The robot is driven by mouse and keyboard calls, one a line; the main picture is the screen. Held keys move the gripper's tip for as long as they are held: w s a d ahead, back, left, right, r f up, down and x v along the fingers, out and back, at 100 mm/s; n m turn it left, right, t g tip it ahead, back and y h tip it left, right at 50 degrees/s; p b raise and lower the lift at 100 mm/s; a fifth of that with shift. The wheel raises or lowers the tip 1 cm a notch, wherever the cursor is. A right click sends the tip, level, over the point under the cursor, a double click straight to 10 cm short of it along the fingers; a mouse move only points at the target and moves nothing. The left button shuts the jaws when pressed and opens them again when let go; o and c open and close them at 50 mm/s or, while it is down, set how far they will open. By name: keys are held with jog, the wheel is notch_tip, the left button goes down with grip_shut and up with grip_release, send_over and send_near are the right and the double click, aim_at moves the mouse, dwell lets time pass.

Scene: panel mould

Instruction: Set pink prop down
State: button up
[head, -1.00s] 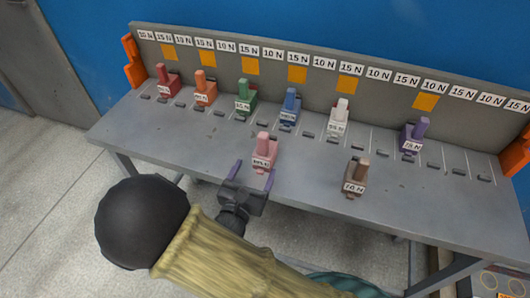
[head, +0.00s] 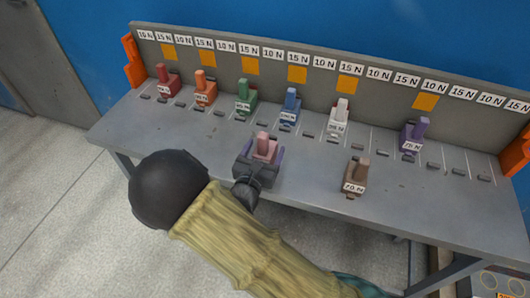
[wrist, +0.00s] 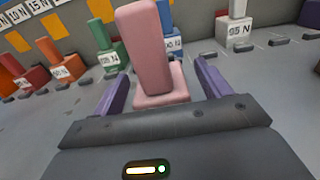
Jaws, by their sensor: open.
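The pink prop (head: 264,147) stands upright on the grey table (head: 215,165), near its front edge and in front of the row of other props. In the wrist view the pink prop (wrist: 147,55) rises between my two purple fingers. My gripper (head: 263,155) is open around it, one finger on each side. In the wrist view my gripper (wrist: 160,85) shows a gap between each finger and the prop. The prop's lower front and its label are hidden behind my gripper.
Red (head: 166,80), orange (head: 204,88), green (head: 245,97), blue (head: 289,106), white (head: 339,118) and purple (head: 415,136) props stand along the back panel (head: 385,90). A brown prop (head: 356,176) stands to the right near the front edge. Table between it and the pink prop is clear.

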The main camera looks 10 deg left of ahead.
jog(key=shift+w, duration=0.35)
jog(key=c, duration=1.4)
notch_tip(320, 180, up, 10)
jog(key=shift+r+p, duration=0.1)
jog(key=shift+p, duration=0.5)
